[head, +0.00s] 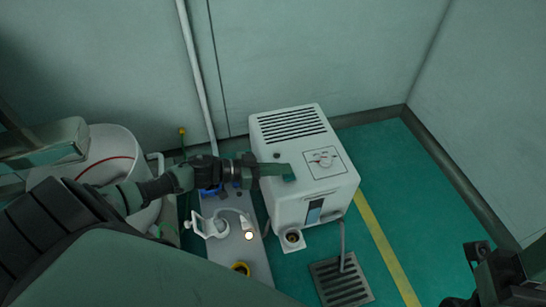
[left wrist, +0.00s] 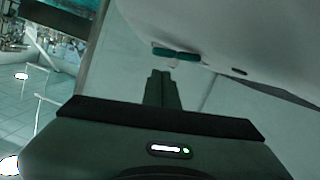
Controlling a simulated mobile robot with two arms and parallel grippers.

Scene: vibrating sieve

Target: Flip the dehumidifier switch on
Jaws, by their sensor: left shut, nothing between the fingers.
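The dehumidifier is a white box (head: 304,191) with a slatted vent on top, standing on the green floor in the middle of the head view. My right gripper (head: 492,272) is a dark shape at the lower right.
A white round drum (head: 110,150) stands at the left behind my arm. A grey plate (head: 252,257) with small fittings lies left of the box. A floor drain grate (head: 341,283) is in front, with a hose into it. The floor right of the yellow stripe (head: 385,245) is clear.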

